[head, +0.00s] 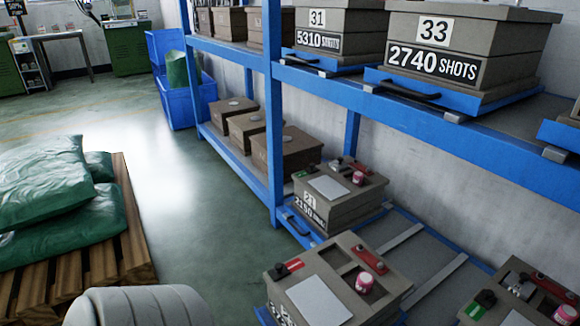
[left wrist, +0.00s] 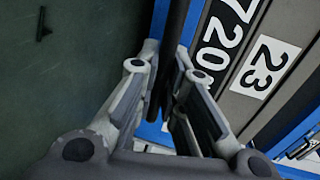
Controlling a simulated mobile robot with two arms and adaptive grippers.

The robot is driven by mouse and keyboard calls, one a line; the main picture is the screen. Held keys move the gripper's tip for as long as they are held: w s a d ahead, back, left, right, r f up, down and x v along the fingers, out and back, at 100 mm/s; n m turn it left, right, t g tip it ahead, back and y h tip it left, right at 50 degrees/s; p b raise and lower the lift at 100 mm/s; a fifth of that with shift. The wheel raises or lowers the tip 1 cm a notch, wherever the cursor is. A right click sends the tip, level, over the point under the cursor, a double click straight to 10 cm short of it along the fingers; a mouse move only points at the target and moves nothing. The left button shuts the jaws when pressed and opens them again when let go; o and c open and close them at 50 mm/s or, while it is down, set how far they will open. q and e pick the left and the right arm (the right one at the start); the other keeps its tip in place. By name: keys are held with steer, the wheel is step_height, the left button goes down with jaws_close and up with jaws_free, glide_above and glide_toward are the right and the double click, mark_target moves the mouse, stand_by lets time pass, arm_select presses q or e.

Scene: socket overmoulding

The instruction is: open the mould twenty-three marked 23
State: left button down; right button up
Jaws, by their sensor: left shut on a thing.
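In the left wrist view a grey mould shows a white plate marked 23 (left wrist: 264,66) and part of a black shot-count plate (left wrist: 222,35). The blue edge of its tray (left wrist: 153,28) runs beside it, with a dark bar-like handle (left wrist: 180,35) along it. My left gripper (left wrist: 168,108) is shut on this handle; its fingers lie either side of the bar. In the head view two grey moulds stand in front, at the bottom edge (head: 340,256) and lower right (head: 509,276); their number plates are cut off, so I cannot tell which is 23. My right gripper is not in view.
A blue shelf rack (head: 271,110) holds mould 33 (head: 462,50) and mould 31 on its upper level. Another mould (head: 340,215) stands on the lower level. A pallet (head: 140,235) with green sacks (head: 48,182) stands left. The floor (head: 195,200) between is clear.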

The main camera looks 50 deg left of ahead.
arm_select(q)
steer(key=shift+f+v, duration=0.25)
steer(key=shift+v, duration=1)
steer(key=shift+f+v, duration=0.25)
steer(key=shift+v, duration=0.95)
steer(key=shift+s, duration=0.1)
steer(key=c, duration=1.5)
jaws_free()
steer(key=v, duration=1.2)
steer(key=shift+d, duration=0.1)
